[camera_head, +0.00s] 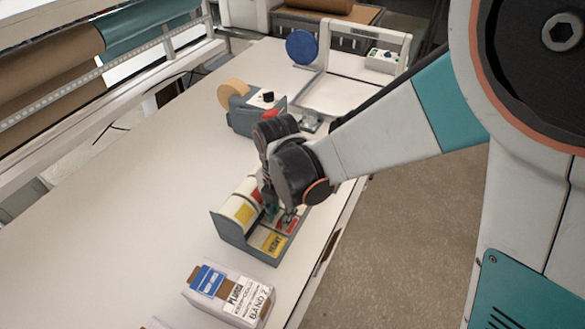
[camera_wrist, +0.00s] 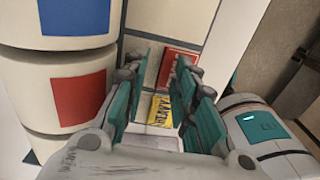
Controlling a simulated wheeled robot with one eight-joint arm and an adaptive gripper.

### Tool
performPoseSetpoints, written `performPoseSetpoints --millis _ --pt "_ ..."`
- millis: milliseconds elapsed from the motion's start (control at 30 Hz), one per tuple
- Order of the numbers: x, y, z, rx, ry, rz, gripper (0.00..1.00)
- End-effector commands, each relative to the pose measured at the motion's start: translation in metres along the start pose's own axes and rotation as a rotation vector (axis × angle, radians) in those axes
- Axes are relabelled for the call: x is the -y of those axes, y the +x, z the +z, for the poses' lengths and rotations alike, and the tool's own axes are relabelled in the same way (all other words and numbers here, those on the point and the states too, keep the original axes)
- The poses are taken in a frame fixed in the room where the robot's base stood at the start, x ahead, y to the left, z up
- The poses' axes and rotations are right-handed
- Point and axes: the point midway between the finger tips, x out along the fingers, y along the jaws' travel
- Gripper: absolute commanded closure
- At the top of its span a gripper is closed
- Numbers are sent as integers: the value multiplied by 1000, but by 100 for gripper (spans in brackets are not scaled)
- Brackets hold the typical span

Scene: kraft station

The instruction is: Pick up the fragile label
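A red label (camera_head: 287,223), its wording too small to read, lies in a compartment of the grey label dispenser (camera_head: 228,232). A yellow label (camera_head: 274,243) reading HEAVY lies in the compartment nearer the front. My gripper (camera_head: 277,211) is low over the dispenser, partly hiding its middle. In the wrist view my gripper (camera_wrist: 160,88) is open, with nothing held between its teal fingers. The red label (camera_wrist: 179,69) shows just beyond the fingertips, partly behind the right finger. The yellow label (camera_wrist: 160,111) shows between the fingers. I cannot tell whether either is touched.
Label rolls (camera_wrist: 78,90) stand close on the left in the wrist view. A white box (camera_head: 230,294) is at the table front. A tape dispenser (camera_head: 245,115) and a white frame (camera_head: 350,75) stand behind. The left of the white table (camera_head: 150,190) is clear.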

Motion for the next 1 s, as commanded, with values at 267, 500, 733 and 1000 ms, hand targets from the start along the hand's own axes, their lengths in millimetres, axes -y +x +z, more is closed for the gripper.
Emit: performPoseSetpoints --millis 267,500,733,1000 --pt "0 5 0 0 0 0 74" --pt "0 4 0 0 0 0 100" --pt "0 4 0 0 0 0 100" --pt "-1 -1 -1 0 1 0 100"
